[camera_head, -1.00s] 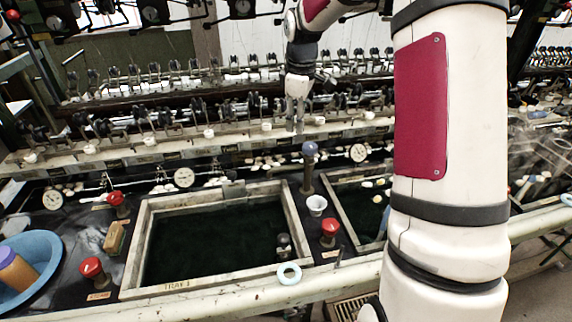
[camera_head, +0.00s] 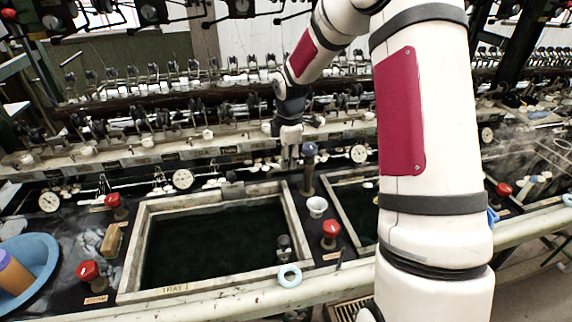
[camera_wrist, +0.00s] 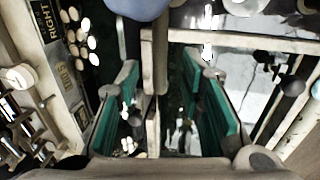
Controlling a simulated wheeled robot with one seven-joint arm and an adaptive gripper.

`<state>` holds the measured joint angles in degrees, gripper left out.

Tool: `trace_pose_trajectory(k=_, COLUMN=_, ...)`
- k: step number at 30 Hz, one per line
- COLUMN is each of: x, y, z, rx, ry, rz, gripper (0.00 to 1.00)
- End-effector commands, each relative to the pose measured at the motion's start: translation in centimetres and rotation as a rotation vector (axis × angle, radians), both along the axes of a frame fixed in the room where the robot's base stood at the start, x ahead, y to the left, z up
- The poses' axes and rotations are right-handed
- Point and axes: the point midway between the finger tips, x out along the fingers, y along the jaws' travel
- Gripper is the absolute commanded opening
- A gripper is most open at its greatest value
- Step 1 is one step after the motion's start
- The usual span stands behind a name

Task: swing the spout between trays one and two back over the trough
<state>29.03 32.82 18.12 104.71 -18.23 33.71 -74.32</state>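A post (camera_head: 307,180) with a blue-grey ball knob (camera_head: 309,149) stands between tray one (camera_head: 135,245) and the tray to its right (camera_head: 345,215). I take it for the spout's post; the spout's own pipe is not clear. My gripper (camera_head: 289,163) points down just left of the knob, over the far right corner of tray one. In the wrist view its teal-padded fingers (camera_wrist: 168,115) are apart, with a pale bar (camera_wrist: 155,75) seen between them; I cannot tell whether it is rim or spout. The knob (camera_wrist: 135,8) is at the top edge, outside the fingers. The trough is not clearly distinguishable.
A white cup (camera_head: 317,206) and a red knob (camera_head: 330,230) stand right of tray one. A pale blue ring (camera_head: 289,276) lies on the front rail. Gauges (camera_head: 183,179) and a labelled machine ledge (camera_head: 215,155) run behind. A blue basin (camera_head: 40,255) is at left.

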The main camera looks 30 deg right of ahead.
Motion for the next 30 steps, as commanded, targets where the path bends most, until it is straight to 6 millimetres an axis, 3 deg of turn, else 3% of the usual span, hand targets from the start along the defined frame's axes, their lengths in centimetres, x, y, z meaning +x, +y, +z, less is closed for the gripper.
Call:
trace_pose_trajectory(k=7, x=0.6, y=-0.1, z=-3.1, rx=0.0, ry=0.001, rz=0.0, gripper=0.35)
trace_pose_trajectory(k=19, x=0.7, y=-0.2, z=-3.7, rx=0.0, ry=0.0, rz=-0.001, gripper=0.35)
trace_pose_trajectory(k=24, x=0.7, y=-0.2, z=-3.7, rx=0.0, ry=0.0, rz=-0.001, gripper=0.0)
trace_pose_trajectory(k=30, x=0.7, y=-0.2, z=-3.7, rx=0.0, ry=0.0, rz=-0.001, gripper=0.0)
